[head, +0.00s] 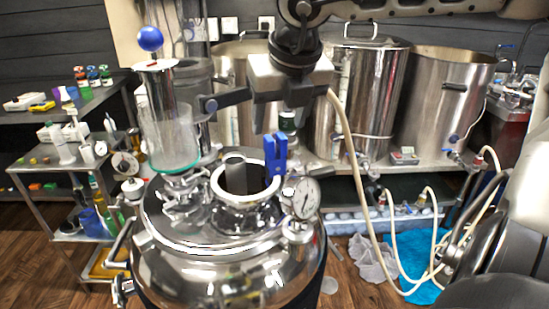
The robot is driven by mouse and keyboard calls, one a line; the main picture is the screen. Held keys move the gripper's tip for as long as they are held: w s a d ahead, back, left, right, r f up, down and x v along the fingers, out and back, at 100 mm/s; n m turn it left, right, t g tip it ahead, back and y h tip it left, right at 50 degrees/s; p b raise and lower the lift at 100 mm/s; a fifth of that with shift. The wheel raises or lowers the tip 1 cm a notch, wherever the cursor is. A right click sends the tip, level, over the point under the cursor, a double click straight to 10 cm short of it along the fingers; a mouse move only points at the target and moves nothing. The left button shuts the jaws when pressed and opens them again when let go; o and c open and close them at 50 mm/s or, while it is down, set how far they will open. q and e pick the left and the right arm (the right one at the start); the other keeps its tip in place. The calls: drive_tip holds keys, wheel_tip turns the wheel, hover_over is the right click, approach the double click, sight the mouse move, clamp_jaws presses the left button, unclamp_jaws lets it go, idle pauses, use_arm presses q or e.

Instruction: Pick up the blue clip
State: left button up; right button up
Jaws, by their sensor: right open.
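The blue clip (275,158) stands upright at the right rim of the open round port on top of the steel vessel (205,262). My right gripper (284,108) comes down from the top, above the clip and slightly to its right. It is open, with a visible gap between its fingers and the clip. Nothing shows between the fingers. The lower end of the clip meets the port rim, and how it is fixed there cannot be told. My left gripper is not in view.
A glass cylinder (172,135) with a blue ball stands left of the port. A pressure gauge (305,198) sits at the lower right of the clip. Large steel pots (360,95) line the back shelf. A pale hose (352,160) hangs at the right. A cluttered steel cart (50,168) stands left.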

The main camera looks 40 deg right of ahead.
drive_tip(key=p, duration=0.2)
hover_over(275, 165)
drive_tip(key=shift+f, duration=3)
drive_tip(key=c, duration=1.1)
